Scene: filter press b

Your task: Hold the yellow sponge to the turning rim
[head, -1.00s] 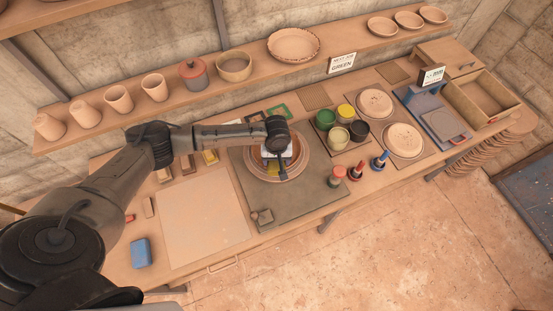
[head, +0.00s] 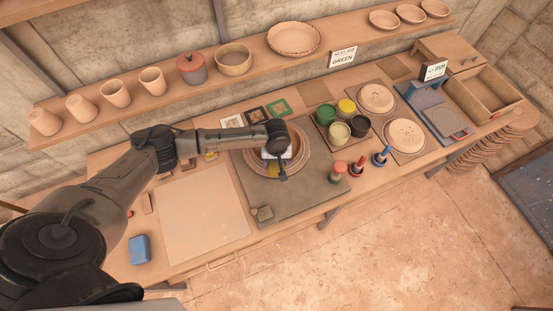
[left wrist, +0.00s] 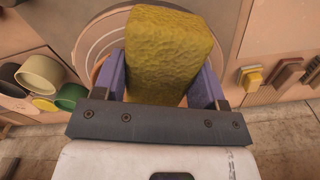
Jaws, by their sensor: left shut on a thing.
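My left gripper (left wrist: 163,85) is shut on the yellow sponge (left wrist: 170,50), which stands up between its two purple fingers in the left wrist view. In the head view the left gripper (head: 277,165) is over the round wheel with its dish (head: 301,172), and a bit of yellow sponge (head: 273,169) shows below the wrist. The wheel's rings also show behind the sponge in the left wrist view (left wrist: 93,38). I cannot tell whether the sponge touches the rim. The right gripper is not in view.
Several paint pots (head: 338,133) and three upright tools (head: 359,168) stand right of the wheel. A blue block (head: 140,250) lies at the front left beside a pale board (head: 205,215). A shelf of pots (head: 233,60) runs along the back.

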